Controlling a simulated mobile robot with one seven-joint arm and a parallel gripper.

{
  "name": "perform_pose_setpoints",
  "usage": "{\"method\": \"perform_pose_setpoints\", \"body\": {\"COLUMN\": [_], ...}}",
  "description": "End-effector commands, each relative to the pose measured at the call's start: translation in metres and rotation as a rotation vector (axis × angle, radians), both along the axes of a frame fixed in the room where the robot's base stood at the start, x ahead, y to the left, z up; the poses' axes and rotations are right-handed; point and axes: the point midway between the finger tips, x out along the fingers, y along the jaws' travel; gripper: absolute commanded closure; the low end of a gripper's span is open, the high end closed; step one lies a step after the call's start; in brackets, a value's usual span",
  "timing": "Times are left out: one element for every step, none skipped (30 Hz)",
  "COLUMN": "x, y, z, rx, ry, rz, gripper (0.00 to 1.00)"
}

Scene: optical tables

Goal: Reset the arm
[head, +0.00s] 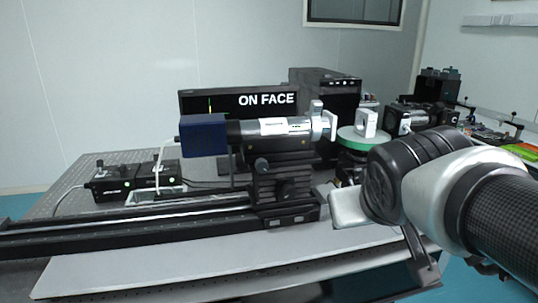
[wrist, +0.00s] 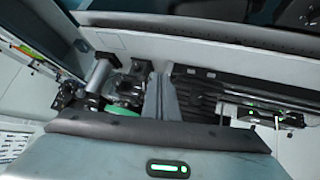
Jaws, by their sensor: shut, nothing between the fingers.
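My arm (head: 470,205) reaches in from the right edge in the head view, in front of the optical table (head: 140,270). Its dark rounded wrist joint hides part of the bench behind it. In the wrist view my gripper (wrist: 161,82) shows as two grey fingers side by side, closed together with nothing between them. The fingers point over the bench equipment; I cannot tell their height above it. In the head view the fingertips cannot be made out clearly.
A blue-ended cylindrical instrument (head: 203,135) sits on a black rail (head: 120,232). A green round stage (head: 362,137) stands close behind my wrist. Black boxes with green lights (head: 117,178) are at left. A display reading "ON FACE" (head: 240,102) stands behind. The pale front strip is clear.

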Motion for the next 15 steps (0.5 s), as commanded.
{"method": "perform_pose_setpoints", "body": {"x": [-0.016,-0.027,-0.045,-0.058,-0.073,-0.092,-0.097,-0.094,-0.093,-0.093,-0.093,-0.093,-0.093,-0.093,-0.093], "y": [0.003,0.007,0.012,0.018,0.024,0.034,0.038,0.036,0.035,0.035,0.035,0.035,0.035,0.035,0.035], "z": [-0.010,-0.018,-0.030,-0.038,-0.047,-0.057,-0.042,-0.019,-0.005,0.006,0.016,0.031,0.042,0.054,0.069], "rx": [0.028,0.050,0.082,0.110,0.141,0.181,0.193,0.187,0.185,0.184,0.184,0.183,0.183,0.183,0.183], "ry": [0.044,0.078,0.131,0.174,0.217,0.275,0.293,0.287,0.285,0.285,0.285,0.285,0.285,0.285,0.285], "rz": [-0.006,-0.009,-0.010,-0.007,-0.001,0.011,0.016,0.015,0.014,0.014,0.014,0.013,0.013,0.013,0.013], "gripper": [1.00,1.00,1.00,1.00,1.00,1.00,1.00,1.00,1.00,1.00,1.00,1.00,1.00,1.00,1.00]}}
